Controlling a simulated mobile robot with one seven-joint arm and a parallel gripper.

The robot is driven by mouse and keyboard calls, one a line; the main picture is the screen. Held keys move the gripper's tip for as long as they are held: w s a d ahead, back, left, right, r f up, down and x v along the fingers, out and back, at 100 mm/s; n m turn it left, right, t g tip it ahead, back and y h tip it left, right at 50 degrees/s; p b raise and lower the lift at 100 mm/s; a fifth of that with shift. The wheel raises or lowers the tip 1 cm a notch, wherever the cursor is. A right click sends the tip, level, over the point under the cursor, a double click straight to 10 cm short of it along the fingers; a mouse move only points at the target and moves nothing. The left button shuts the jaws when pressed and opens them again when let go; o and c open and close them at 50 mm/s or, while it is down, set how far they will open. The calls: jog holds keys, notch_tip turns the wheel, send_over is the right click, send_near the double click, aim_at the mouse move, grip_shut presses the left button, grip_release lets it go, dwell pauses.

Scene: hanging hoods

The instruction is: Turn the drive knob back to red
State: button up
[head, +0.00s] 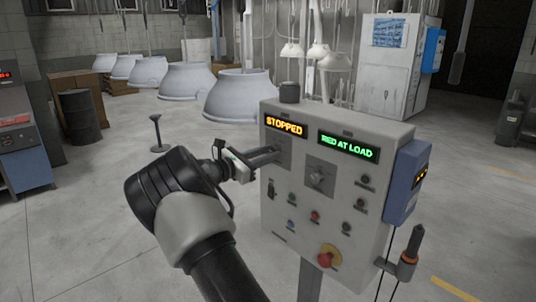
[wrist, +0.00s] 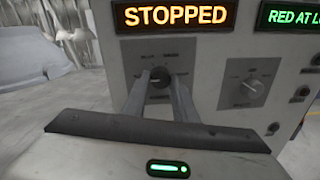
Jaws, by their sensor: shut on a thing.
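The grey control panel (head: 350,215) has an orange STOPPED display (head: 286,126) and a green RED AT LOAD display (head: 348,147). A dark round knob (wrist: 159,80) sits below the STOPPED display, its plate lettering too small to read. My gripper (wrist: 160,82) is shut on this knob, one finger on each side. In the head view my gripper (head: 277,153) reaches the panel from the left and its fingers hide that knob. A second knob (head: 319,178), grey with a pointer, sits below the green display; it also shows in the wrist view (wrist: 251,86), untouched.
Lower on the panel are several small buttons, a slot-like switch (head: 271,190) and a red mushroom button on yellow (head: 327,256). A blue box (head: 408,182) is on its right side. The floor left of the panel is mostly clear.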

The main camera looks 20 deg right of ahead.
jog(key=o, duration=1)
jog(key=shift+o, duration=0.2)
jog(key=b+v, duration=0.2)
jog(key=v, duration=1.5)
jog(key=shift+a+b, duration=0.2)
jog(key=shift+b, duration=0.1)
jog(key=shift+s, duration=0.15)
